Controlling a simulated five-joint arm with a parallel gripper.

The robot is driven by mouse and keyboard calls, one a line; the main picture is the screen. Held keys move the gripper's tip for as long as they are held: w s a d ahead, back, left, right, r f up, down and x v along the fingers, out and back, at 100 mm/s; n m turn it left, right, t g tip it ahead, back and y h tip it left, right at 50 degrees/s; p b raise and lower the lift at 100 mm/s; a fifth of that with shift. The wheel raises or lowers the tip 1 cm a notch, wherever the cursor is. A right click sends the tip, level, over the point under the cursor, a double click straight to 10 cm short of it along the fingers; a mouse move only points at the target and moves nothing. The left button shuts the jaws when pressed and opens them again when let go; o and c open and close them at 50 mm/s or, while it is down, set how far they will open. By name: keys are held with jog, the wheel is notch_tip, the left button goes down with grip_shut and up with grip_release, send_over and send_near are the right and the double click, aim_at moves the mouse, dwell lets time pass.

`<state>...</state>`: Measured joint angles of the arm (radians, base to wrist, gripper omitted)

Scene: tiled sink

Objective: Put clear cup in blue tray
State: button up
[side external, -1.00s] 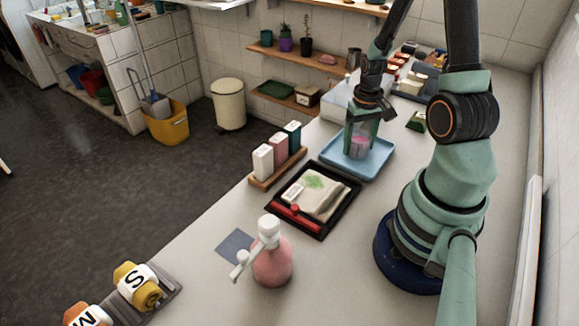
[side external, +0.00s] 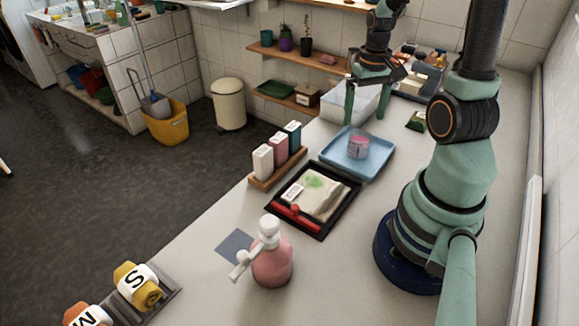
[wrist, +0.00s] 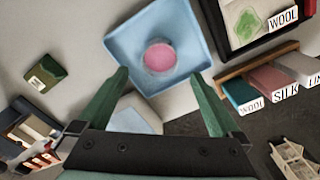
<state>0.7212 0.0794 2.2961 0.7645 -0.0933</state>
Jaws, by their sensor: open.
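The clear cup (side external: 358,147) holds something pink and stands upright in the blue tray (side external: 338,160). In the wrist view the cup (wrist: 159,57) sits near the middle of the tray (wrist: 118,42), seen from above. My gripper (side external: 366,120) is wide open and empty, above and behind the cup, apart from it. In the wrist view the two green fingers of my gripper (wrist: 160,80) are spread, with the cup beyond their tips.
A black tray (side external: 277,219) with a cloth and red handle lies in front of the blue tray. A white bin (side external: 340,106) and a green box (side external: 416,121) are behind.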

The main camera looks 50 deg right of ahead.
jog(key=w+a+r+n+t, duration=0.2)
jog(key=a+r+n, duration=0.1)
jog(key=a+r, duration=0.4)
jog(key=w+a+r+n+t, duration=0.3)
jog(key=a+r, duration=0.4)
jog(key=a, duration=0.6)
jog(key=shift+a+r+n+t, duration=0.3)
jog(key=shift+a+n, duration=0.05)
jog(key=shift+n, duration=0.25)
